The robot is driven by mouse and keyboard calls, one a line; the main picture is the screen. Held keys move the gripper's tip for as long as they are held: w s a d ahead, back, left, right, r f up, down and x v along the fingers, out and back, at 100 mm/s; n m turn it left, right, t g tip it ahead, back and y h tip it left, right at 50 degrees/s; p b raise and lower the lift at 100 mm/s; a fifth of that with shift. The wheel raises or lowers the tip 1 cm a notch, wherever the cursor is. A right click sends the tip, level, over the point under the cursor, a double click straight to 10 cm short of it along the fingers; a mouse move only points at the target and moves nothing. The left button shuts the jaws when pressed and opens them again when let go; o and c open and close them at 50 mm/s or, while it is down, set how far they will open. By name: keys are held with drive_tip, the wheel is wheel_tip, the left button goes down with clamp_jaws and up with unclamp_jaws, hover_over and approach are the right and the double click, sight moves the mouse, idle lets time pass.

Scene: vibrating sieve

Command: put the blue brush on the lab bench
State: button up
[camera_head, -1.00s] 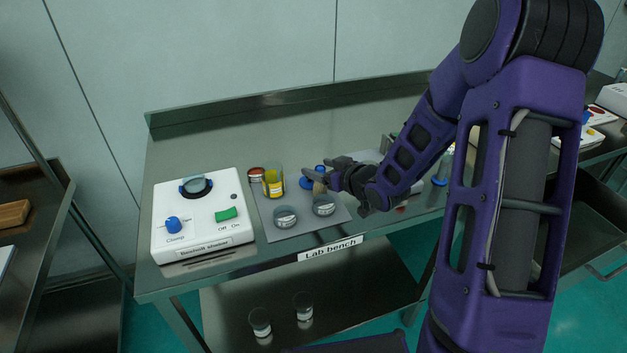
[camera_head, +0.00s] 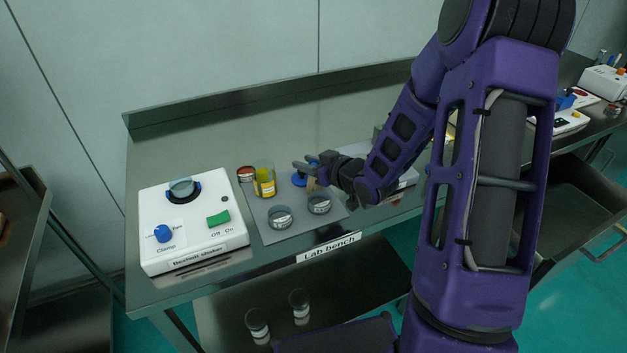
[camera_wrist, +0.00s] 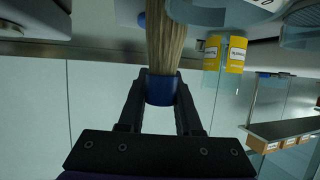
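The blue brush shows in the wrist view, with its blue band (camera_wrist: 161,90) between my gripper's fingers (camera_wrist: 161,105) and its tan bristles (camera_wrist: 167,45) pointing away from the gripper. In the head view my gripper (camera_head: 312,171) is over the lab bench (camera_head: 250,130), above the back right of a grey mat. The bristles (camera_head: 312,185) point down below the fingers. I cannot tell whether their tips touch the surface. My gripper is shut on the brush. Its handle is mostly hidden.
A white shaker (camera_head: 190,215) stands at left. The bench's back is clear.

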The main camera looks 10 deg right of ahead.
clamp_jaws()
drive_tip(key=shift+r, duration=0.1)
wheel_tip(320, 180, up, 9)
drive_tip(key=p, duration=0.1)
drive_tip(key=s+m+h, duration=0.2)
drive_tip(key=s, duration=0.3)
drive_tip(key=w+d+r+h, duration=0.1)
drive_tip(key=w+d, duration=1.2)
drive_tip(key=w, duration=0.3)
drive_tip(key=w+d+f+m+t+h, duration=0.1)
drive_tip(key=w+d, duration=0.4)
drive_tip(key=d, duration=0.4)
drive_tip(key=w+d+f+m+h, duration=0.15)
drive_tip(key=w+d, duration=0.35)
drive_tip(key=d, duration=0.5)
drive_tip(key=shift+y, duration=0.25)
drive_tip(key=f, duration=0.4)
drive_tip(key=f+b, duration=0.1)
drive_tip(key=shift+w+a+f, duration=0.2)
drive_tip(key=shift+a+f, duration=0.05)
drive_tip(key=shift+f, duration=0.15)
drive_tip(key=shift+f+b, duration=0.5)
drive_tip(key=shift+f, duration=0.05)
